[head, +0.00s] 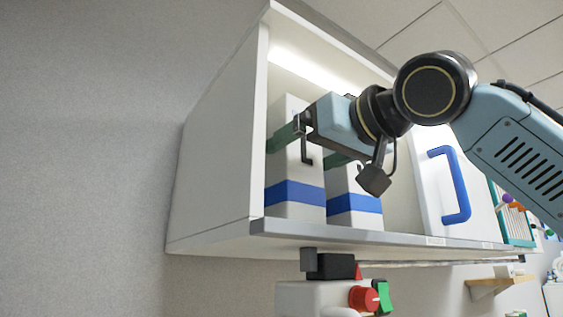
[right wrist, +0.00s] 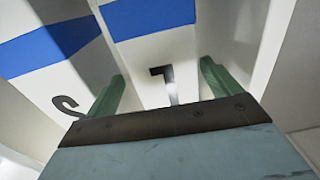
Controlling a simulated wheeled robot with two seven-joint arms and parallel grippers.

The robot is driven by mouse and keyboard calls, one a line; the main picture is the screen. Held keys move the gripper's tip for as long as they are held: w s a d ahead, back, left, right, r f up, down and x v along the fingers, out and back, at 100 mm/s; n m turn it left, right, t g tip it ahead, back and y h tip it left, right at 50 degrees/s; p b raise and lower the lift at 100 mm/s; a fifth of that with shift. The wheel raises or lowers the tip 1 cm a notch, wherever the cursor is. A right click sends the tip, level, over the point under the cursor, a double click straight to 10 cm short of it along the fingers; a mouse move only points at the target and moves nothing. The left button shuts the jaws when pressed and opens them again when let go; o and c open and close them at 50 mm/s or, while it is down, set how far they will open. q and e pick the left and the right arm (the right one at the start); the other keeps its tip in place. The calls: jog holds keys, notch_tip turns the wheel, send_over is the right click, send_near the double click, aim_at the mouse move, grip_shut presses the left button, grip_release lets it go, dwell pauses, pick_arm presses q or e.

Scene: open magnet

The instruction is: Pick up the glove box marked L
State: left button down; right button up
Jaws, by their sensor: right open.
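The glove box marked L (head: 298,208) is the left of two pale boxes with a blue band, upright inside the wall cabinet. In the right wrist view its black L appears upside down on the pale front (right wrist: 153,50). My right gripper (head: 303,150) is open at this box, with one green finger toward each side of it. In the right wrist view the fingers (right wrist: 162,80) stand left and right of the L. Contact with the box cannot be told. The second box (head: 354,204), marked S (right wrist: 66,103), stands beside it. My left gripper is not in view.
The white cabinet (head: 222,150) has an open front, a side wall close left of the boxes and a shelf edge (head: 330,233) below. A panel with a blue handle (head: 458,185) is to the right. A white object with a red knob (head: 364,300) is under the cabinet.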

jog(key=shift+w+a+p, duration=0.4)
jog(key=shift+w+a, duration=0.1)
jog(key=shift+a, duration=0.05)
jog(key=x, duration=0.1)
jog(key=p+x, duration=0.1)
jog(key=x, duration=0.1)
jog(key=shift+w+a+f, duration=0.2)
jog(key=shift+a+f, duration=0.1)
jog(key=shift+a, duration=0.05)
jog(key=c, duration=1.1)
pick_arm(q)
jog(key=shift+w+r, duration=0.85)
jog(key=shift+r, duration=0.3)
pick_arm(e)
jog(key=shift+c, duration=1)
jog(key=shift+r, duration=0.1)
